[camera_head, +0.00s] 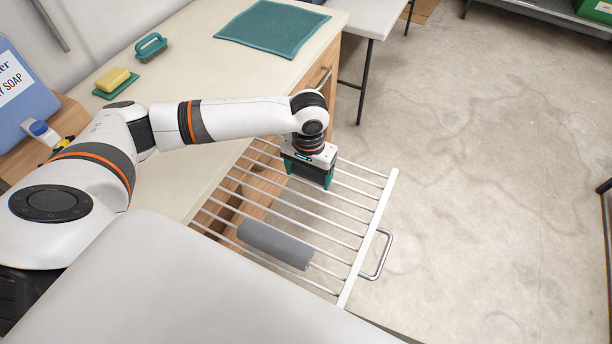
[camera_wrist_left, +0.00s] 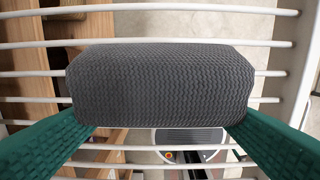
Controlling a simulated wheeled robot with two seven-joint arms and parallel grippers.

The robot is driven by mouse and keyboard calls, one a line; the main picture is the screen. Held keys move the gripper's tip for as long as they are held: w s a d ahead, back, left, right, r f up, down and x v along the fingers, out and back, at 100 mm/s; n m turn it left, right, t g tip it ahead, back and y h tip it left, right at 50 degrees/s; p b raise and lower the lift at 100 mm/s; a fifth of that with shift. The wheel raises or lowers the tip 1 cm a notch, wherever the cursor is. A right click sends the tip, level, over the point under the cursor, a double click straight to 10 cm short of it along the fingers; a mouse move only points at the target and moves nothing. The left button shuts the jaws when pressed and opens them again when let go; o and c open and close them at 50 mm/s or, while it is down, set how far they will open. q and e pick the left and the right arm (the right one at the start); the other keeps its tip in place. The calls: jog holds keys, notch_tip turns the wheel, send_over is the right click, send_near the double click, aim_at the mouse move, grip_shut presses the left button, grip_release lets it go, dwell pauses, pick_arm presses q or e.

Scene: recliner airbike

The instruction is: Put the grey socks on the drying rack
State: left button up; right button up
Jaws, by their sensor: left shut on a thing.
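The drying rack (camera_head: 381,213) is a white frame of parallel bars, standing out from the counter's side. One grey rolled sock (camera_head: 275,244) lies along its bars, on the near side of my left gripper. My left gripper (camera_head: 309,178) is over the far part of the rack, pointing down. In the left wrist view its green fingers are shut on a dark grey ribbed sock roll (camera_wrist_left: 160,84), one at each lower corner. Bars (camera_wrist_left: 30,73) show behind this roll; I cannot tell if it touches them. In the head view the hand hides it. My right gripper is not in view.
The counter (camera_head: 185,65) holds a teal cloth (camera_head: 272,28), a green brush (camera_head: 150,47) and a yellow sponge (camera_head: 112,79). A blue soap container (camera_head: 25,100) stands at the left. A metal handle (camera_head: 386,255) sticks out at the rack's right. Open floor (camera_head: 480,170) lies beyond it.

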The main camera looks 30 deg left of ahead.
aim_at(308, 180)
pick_arm(q)
notch_tip(308, 180, down, 4)
jog(key=shift+r, duration=0.1)
jog(key=o, duration=0.9)
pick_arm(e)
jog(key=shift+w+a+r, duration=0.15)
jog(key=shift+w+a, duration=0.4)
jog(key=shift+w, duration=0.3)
pick_arm(q)
jog(key=shift+w+r, duration=0.1)
jog(key=shift+r, duration=0.2)
notch_tip(308, 180, up, 12)
jog(key=shift+f, duration=0.25)
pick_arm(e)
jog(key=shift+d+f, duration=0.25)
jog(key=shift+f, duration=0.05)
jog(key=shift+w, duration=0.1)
